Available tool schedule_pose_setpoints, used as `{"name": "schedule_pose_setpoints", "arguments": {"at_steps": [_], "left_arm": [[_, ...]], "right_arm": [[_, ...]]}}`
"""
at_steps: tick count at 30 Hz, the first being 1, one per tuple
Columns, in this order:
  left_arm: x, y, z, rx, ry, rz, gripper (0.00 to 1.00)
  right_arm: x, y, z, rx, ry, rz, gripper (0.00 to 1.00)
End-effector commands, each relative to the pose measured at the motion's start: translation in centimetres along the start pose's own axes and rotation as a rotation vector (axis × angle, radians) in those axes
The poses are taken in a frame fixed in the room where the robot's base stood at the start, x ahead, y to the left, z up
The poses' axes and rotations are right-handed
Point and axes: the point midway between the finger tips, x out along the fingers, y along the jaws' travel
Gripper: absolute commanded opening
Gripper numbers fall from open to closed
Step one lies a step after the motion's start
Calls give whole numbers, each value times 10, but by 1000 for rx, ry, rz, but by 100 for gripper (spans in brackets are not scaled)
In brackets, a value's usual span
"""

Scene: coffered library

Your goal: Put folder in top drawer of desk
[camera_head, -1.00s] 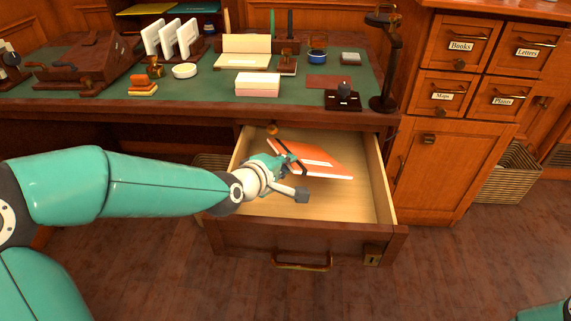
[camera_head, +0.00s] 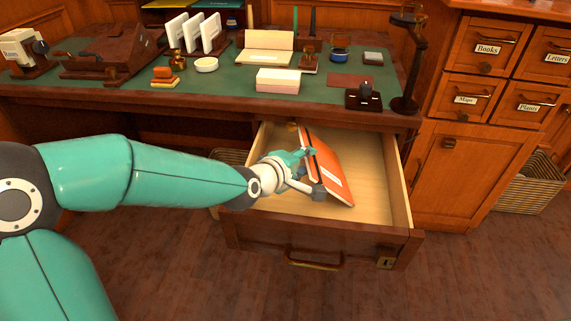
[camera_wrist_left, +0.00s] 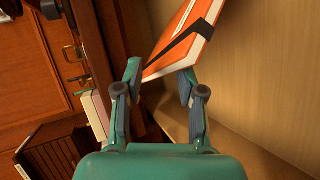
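The orange folder (camera_head: 327,172), with a dark band and a pale label, is inside the open top drawer (camera_head: 372,190) of the desk. It lies tilted, its upper end toward the drawer's back left. My left gripper (camera_head: 313,171) is inside the drawer at the folder's left edge. In the left wrist view the fingers (camera_wrist_left: 160,75) are spread apart, with the near end of the folder (camera_wrist_left: 188,38) between and just beyond the tips. Whether a fingertip touches it is unclear. My right gripper is out of view.
The desk top (camera_head: 225,88) above the drawer holds a pink-white box (camera_head: 278,82), a stamp stand (camera_head: 363,97) and a lamp (camera_head: 405,60). A cabinet (camera_head: 455,170) stands right of the drawer. The drawer's right part is bare.

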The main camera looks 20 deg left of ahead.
Motion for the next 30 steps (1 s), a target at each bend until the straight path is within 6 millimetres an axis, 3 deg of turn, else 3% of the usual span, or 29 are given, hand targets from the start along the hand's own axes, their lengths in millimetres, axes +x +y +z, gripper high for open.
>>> {"name": "schedule_pose_setpoints", "arguments": {"at_steps": [2, 12, 18, 30], "left_arm": [[-5, 11, -1, 0, 0, 0, 38], [-78, 9, -2, 0, 4, 4, 38], [-110, 8, -2, -1, 4, 3, 38], [-123, 6, -1, -1, 3, -1, 38]], "right_arm": [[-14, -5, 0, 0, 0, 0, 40], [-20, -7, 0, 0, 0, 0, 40], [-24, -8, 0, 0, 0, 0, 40], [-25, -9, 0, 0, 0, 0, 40]]}}
